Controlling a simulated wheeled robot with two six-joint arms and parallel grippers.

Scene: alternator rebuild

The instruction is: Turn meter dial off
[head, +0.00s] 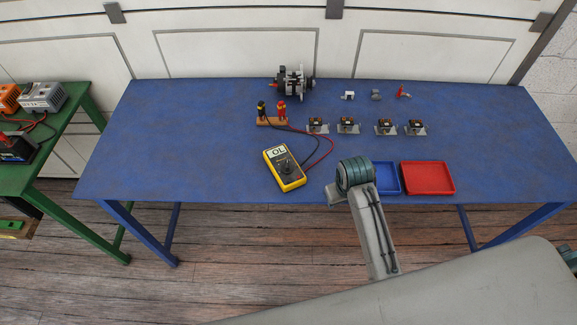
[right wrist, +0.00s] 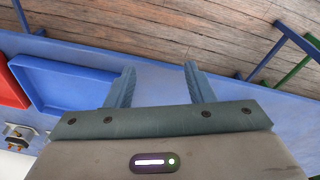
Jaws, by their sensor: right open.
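A yellow multimeter (head: 293,183) lies on the blue table near its front edge. Its display (head: 276,153) reads "OL". The dark round dial (head: 286,168) sits in the middle of its face; its exact setting is too small to read. My right gripper (right wrist: 160,68) shows open and empty in the right wrist view, over the table's front part. In the head view my right arm reaches to just right of the meter, and its fingers are hidden there. The meter is not in the right wrist view. My left gripper is in neither view.
Black and red leads (head: 320,157) run from the meter to a wooden block with terminals (head: 273,122). A blue tray (head: 387,178) and a red tray (head: 427,178) lie right of my arm. An alternator (head: 291,82) and several small parts stand behind. The table's left part is clear.

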